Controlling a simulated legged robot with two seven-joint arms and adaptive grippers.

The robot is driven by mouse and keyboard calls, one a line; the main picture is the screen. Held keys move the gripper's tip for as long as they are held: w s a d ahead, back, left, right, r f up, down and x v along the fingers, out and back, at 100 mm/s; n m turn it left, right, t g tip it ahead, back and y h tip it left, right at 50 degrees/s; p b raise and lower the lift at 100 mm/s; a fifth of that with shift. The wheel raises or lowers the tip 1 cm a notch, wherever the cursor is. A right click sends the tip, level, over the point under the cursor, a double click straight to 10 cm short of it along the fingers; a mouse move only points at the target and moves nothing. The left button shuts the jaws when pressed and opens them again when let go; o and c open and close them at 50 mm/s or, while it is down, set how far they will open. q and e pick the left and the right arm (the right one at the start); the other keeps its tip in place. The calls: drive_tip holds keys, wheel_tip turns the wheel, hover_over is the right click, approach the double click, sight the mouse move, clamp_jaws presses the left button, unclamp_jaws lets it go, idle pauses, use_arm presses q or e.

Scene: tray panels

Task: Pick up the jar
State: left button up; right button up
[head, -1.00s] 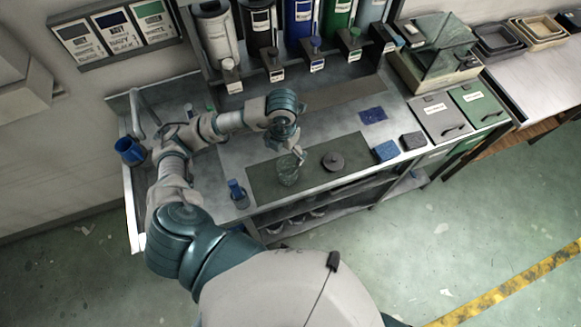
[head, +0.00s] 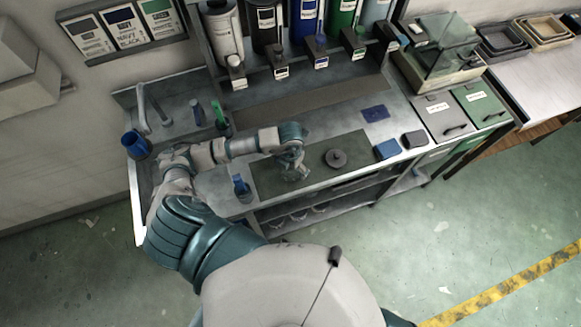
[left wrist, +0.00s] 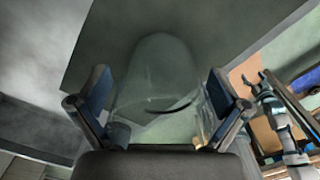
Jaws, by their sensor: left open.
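The clear glass jar (head: 297,177) stands on a dark mat (head: 350,146) near the bench's front edge. My left gripper (head: 290,166) is at the jar and partly hides it in the head view. In the left wrist view the see-through jar (left wrist: 158,75) lies between the two blue-padded fingers of the left gripper (left wrist: 158,100). The fingers are open, one on each side of the jar; whether they touch it I cannot tell. What looks like my right gripper (left wrist: 258,84) shows small at the right of that view.
A dark round lid (head: 335,158) lies on the mat right of the jar. A blue block (head: 387,149) and a dark block (head: 414,139) sit further right. A blue bottle (head: 242,187) stands left of the mat. Dispensers line the back.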

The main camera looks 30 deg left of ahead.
use_arm(q)
drive_tip(key=shift+c, duration=0.3)
drive_tip(key=shift+s, duration=0.1)
drive_tip(key=c, duration=1.2)
drive_tip(key=shift+s, duration=0.1)
